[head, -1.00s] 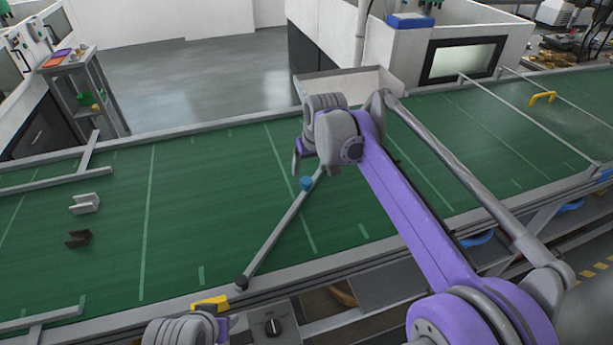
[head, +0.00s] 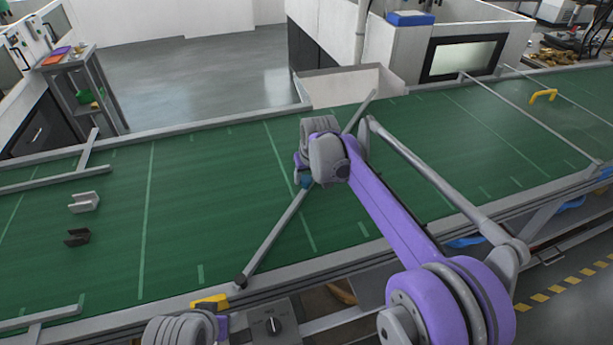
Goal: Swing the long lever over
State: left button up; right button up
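The long lever is a thin grey bar (head: 272,240) lying aslant over the green conveyor belt. It runs from a dark pivot at the near edge up and right toward the far edge. My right gripper (head: 301,172) is at the knob, on the bar's left side. Its wrist hides part of the bar. Its fingers are mostly hidden, so I cannot tell whether it is open or touching. Part of my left arm's end (head: 182,331) shows at the bottom edge; its fingers are not clear.
The green belt (head: 205,190) is mostly clear. A light bracket (head: 84,202) and a dark bracket (head: 77,237) lie on its left part. Grey guide rails (head: 45,182) stand at the left. A yellow arch (head: 543,95) is at the right. A pale chute (head: 350,86) adjoins the far edge.

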grip_shut()
dwell(1.1)
